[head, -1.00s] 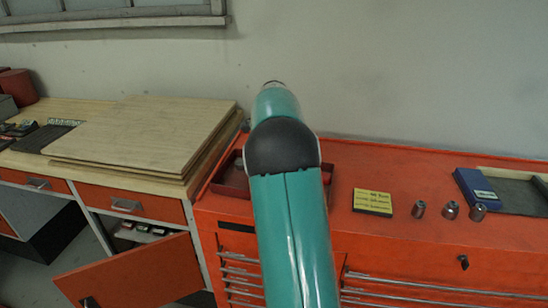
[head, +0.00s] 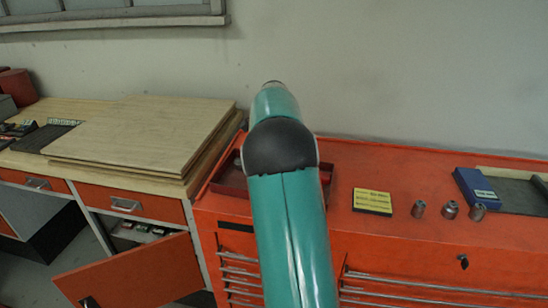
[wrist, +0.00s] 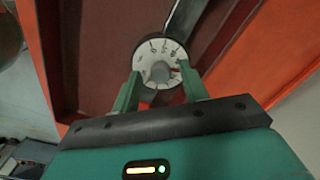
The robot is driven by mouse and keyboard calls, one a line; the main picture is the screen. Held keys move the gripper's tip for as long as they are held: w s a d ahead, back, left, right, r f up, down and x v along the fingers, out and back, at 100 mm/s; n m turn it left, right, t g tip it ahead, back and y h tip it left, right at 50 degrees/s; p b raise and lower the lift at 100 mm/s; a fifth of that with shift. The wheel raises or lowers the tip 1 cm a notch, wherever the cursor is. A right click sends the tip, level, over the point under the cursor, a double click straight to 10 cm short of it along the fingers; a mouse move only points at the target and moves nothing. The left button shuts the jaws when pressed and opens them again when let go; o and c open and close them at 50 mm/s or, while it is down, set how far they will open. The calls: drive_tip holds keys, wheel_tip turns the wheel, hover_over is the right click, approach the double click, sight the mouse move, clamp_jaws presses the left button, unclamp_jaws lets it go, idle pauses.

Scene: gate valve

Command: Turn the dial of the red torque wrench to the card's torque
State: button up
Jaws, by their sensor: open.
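The torque wrench's round dial (wrist: 161,62), with a white numbered face, a grey centre knob and a small red mark, shows in the wrist view. A grey metal shaft runs up from it. My gripper (wrist: 163,88) is open, its two green fingers on either side of the dial's lower part; I cannot tell whether they touch it. In the head view my teal arm hides the wrench and gripper. The card (head: 372,202), yellow and black, lies on the red tool chest; its writing is too small to read.
The red tool chest (head: 400,245) carries a dark red tray (head: 229,180), partly behind my arm. Several metal sockets (head: 450,210) and a blue box (head: 476,187) stand to the right.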

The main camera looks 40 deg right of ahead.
drive_tip(key=shift+r, duration=0.1)
wheel_tip(320, 180, up, 14)
drive_tip(key=shift+f, duration=0.2)
idle(0.6)
